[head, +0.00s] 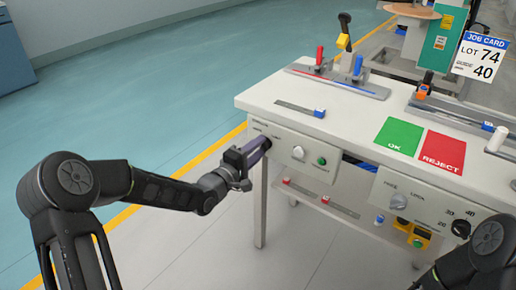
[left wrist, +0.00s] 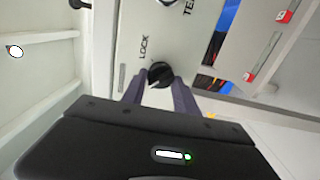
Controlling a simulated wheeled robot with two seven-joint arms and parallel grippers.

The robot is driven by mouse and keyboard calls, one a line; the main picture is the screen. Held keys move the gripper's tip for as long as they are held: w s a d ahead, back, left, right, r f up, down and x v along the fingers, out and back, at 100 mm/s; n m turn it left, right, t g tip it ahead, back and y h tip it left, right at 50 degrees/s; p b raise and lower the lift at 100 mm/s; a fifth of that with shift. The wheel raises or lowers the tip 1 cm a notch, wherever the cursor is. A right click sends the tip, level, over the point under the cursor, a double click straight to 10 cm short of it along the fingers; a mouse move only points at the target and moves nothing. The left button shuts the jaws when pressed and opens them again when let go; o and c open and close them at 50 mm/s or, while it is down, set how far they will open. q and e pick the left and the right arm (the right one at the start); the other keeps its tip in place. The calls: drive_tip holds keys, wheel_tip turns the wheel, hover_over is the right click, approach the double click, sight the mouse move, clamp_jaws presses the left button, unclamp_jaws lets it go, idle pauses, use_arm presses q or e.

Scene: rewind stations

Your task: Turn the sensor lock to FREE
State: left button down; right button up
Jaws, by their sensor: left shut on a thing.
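My left gripper (head: 260,146) is at the left end of the white table's front panel. It is shut on a black knob (left wrist: 160,72) there, with one finger on each side of it in the left wrist view. Farther right on the front, another panel marked FREE and LOCK has a pale knob (head: 398,201). My right gripper is out of view.
The left panel has a white knob (head: 298,152) and a green button (head: 322,161) close to my left gripper. A black dial (head: 460,228) is on the right panel. The table top (head: 345,132) carries rails, a green OK mat (head: 398,137) and a red REJECT mat (head: 441,151). Floor to the left is clear.

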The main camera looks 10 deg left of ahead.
use_arm(q)
drive_tip(key=c, duration=0.9)
unclamp_jaws()
drive_tip(key=shift+c, duration=0.2)
drive_tip(key=p+v, duration=0.1)
drive_tip(key=v, duration=0.7)
drive_tip(key=shift+w, duration=0.1)
